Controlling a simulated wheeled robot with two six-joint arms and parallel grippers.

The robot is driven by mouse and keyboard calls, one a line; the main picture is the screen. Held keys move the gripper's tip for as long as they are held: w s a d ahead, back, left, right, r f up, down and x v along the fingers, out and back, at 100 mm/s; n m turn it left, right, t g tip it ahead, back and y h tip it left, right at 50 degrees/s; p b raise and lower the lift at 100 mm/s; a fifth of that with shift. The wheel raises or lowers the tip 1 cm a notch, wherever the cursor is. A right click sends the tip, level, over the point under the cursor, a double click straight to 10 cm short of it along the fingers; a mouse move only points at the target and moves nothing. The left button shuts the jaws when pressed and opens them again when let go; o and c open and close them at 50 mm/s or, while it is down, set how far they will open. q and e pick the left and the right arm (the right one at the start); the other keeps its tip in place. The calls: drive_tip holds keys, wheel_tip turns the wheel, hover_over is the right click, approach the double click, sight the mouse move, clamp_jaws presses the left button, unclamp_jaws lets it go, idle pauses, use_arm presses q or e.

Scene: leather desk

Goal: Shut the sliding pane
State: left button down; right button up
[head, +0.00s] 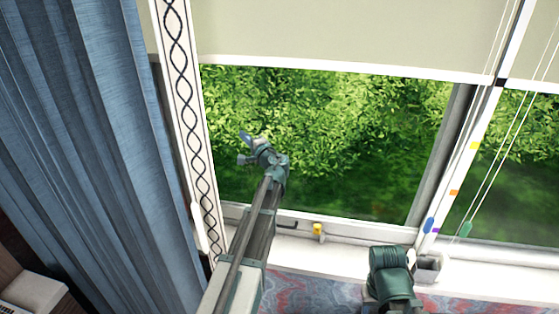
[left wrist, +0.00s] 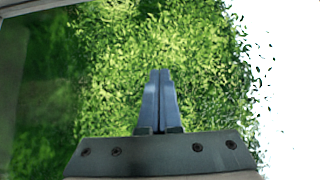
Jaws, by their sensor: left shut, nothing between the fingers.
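The window pane (head: 330,150) fills the middle of the head view, with a green hedge behind it. A grey upright (head: 455,140) borders it on the right and a pale bottom rail (head: 360,229) runs below it. I cannot tell from the frames how far the pane is open. My left gripper (head: 246,139) is raised in front of the left part of the window. Its fingers (left wrist: 159,80) are shut and empty in the left wrist view, against the hedge. I cannot tell whether they touch anything. My right gripper's fingers are not visible.
A blue curtain (head: 90,130) and a patterned white strip (head: 187,110) stand at the left. A pale blind (head: 340,35) covers the window's top. Blind cords (head: 500,140) hang at the right. A yellow item (head: 317,231) and a grey cup (head: 427,268) are near the sill.

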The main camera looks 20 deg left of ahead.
use_arm(q)
drive_tip(key=d, duration=0.4)
drive_tip(key=w+d, duration=0.1)
drive_tip(key=d, duration=0.1)
drive_tip(key=shift+w+d, duration=0.1)
drive_tip(key=shift+d, duration=0.3)
drive_tip(key=f+b+v, duration=0.1)
drive_tip(key=f+v, duration=0.1)
drive_tip(key=v, duration=0.9)
drive_tip(key=shift+f+n+g, duration=0.25)
drive_tip(key=shift+n+g, duration=0.05)
drive_tip(key=shift+a, duration=0.15)
